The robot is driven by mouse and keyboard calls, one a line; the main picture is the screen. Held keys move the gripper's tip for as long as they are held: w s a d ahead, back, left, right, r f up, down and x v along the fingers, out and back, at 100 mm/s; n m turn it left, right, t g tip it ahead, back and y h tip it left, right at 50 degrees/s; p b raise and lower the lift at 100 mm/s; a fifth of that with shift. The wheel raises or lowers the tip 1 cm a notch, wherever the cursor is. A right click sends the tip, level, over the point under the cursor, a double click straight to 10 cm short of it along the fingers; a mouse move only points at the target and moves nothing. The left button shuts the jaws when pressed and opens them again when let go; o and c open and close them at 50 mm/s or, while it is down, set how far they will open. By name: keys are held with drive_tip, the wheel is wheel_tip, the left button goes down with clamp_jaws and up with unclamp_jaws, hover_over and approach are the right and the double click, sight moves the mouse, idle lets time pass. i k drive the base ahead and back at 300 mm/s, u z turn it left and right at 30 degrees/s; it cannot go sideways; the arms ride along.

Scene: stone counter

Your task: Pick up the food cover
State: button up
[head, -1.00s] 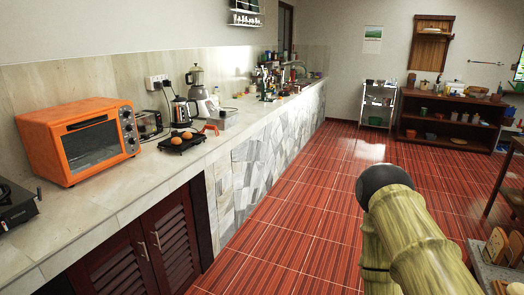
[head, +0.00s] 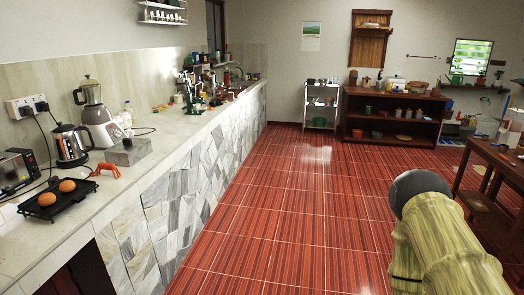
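I cannot make out a food cover for certain in the head view. The stone counter (head: 150,165) runs along the left wall into the distance, with many small things at its far end that are too small to tell apart. My gripper is not in view. A bamboo-patterned arm link with a dark rounded end, which appears to be mine, shows at the lower right.
On the counter are a black tray (head: 58,203) with two round orange-brown items, an orange-red object (head: 104,170), a kettle (head: 70,146), a blender (head: 97,115) and a grey box (head: 128,151). The red floor (head: 290,220) is clear. A wooden table (head: 490,180) stands right.

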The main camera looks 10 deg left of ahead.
sight(129, 152)
drive_tip(key=u, duration=0.2)
drive_tip(key=i, duration=1.65)
drive_tip(key=u, duration=0.45)
